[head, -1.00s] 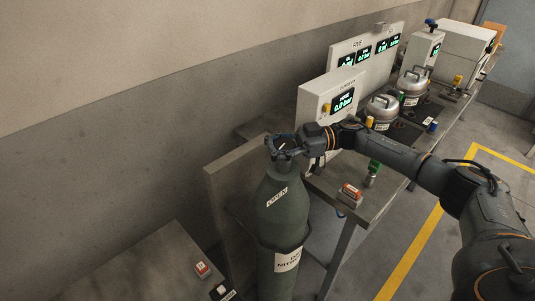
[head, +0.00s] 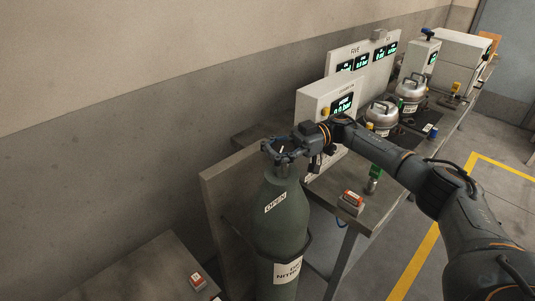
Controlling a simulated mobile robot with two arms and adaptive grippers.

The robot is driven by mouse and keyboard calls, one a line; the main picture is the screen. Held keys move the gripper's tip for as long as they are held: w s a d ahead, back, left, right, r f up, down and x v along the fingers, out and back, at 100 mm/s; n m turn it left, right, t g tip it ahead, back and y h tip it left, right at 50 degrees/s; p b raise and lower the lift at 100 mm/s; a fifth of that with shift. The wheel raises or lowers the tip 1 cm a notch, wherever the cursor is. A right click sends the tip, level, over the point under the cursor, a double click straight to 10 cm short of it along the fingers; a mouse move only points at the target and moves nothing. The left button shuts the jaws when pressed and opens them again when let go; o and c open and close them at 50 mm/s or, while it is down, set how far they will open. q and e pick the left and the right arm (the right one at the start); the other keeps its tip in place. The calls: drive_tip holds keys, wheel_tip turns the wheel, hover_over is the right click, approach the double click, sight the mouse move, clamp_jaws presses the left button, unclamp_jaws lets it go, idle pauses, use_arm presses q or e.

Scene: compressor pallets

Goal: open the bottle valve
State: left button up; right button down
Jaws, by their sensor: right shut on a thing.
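A grey-green gas bottle (head: 280,222) stands upright at the end of the bench, with an "OPEN" label on its shoulder and a nitrogen label lower down. Its valve sits at the neck on top and is mostly hidden behind the fingers. My right gripper (head: 279,150) reaches in from the right and is shut around the valve at the top of the bottle. How far the valve is turned cannot be seen. My left gripper is not in view.
The bench (head: 378,203) holds a white panel with a display (head: 322,103), metal pots (head: 382,115) and a small red-topped box (head: 351,201). A board (head: 222,205) stands left of the bottle. A lower table (head: 150,272) is at front left.

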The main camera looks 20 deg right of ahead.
sight(292, 145)
drive_tip(key=c, duration=0.8)
unclamp_jaws()
drive_tip(key=shift+d, duration=0.2)
drive_tip(key=shift+c, duration=0.2)
drive_tip(key=shift+a, duration=0.1)
drive_tip(key=shift+w+d, duration=0.2)
drive_tip(key=shift+d, duration=1.7)
drive_tip(key=shift+w+d, duration=0.15)
drive_tip(key=shift+d, duration=1.75)
